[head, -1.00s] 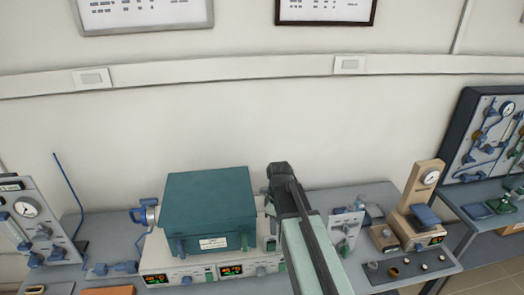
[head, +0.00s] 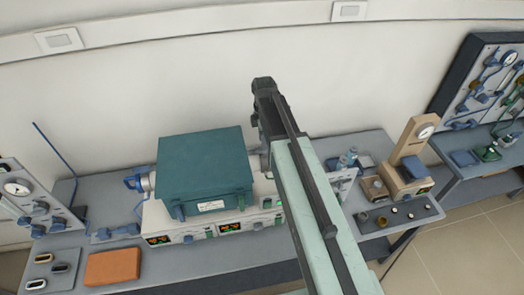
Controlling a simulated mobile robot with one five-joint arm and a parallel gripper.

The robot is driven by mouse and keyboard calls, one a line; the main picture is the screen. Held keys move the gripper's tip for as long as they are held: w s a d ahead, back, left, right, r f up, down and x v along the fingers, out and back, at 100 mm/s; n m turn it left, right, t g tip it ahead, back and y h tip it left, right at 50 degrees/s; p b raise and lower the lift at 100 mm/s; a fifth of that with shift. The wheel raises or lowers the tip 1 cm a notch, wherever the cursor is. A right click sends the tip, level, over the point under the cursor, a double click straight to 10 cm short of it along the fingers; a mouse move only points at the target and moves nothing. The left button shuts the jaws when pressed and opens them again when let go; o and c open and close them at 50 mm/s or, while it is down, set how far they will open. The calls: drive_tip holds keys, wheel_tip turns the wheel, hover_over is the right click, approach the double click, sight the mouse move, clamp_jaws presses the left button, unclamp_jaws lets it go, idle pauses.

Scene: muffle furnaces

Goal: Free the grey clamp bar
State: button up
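A blue and grey fitting (head: 138,180) is at the furnace's left side. I cannot pick out the grey clamp bar with certainty. My arm rises from the bottom edge, and its dark far end stands just right of the furnace, in front of the wall. The arm covers part of the furnace's right side and the bench behind it. My gripper's fingers do not show.
The grey bench (head: 88,218) carries an orange block (head: 113,267) and a gauge panel (head: 20,190) at left. Right of my arm stand a beige gauge stand (head: 412,150) and a tray (head: 400,215) of small rings. Bare floor (head: 465,245) shows at lower right.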

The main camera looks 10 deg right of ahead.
wheel_tip(320, 180, down, 4)
drive_tip(key=shift+r+b, duration=0.1)
drive_tip(key=shift+b, duration=1.05)
drive_tip(key=shift+r, duration=0.15)
clamp_jaws()
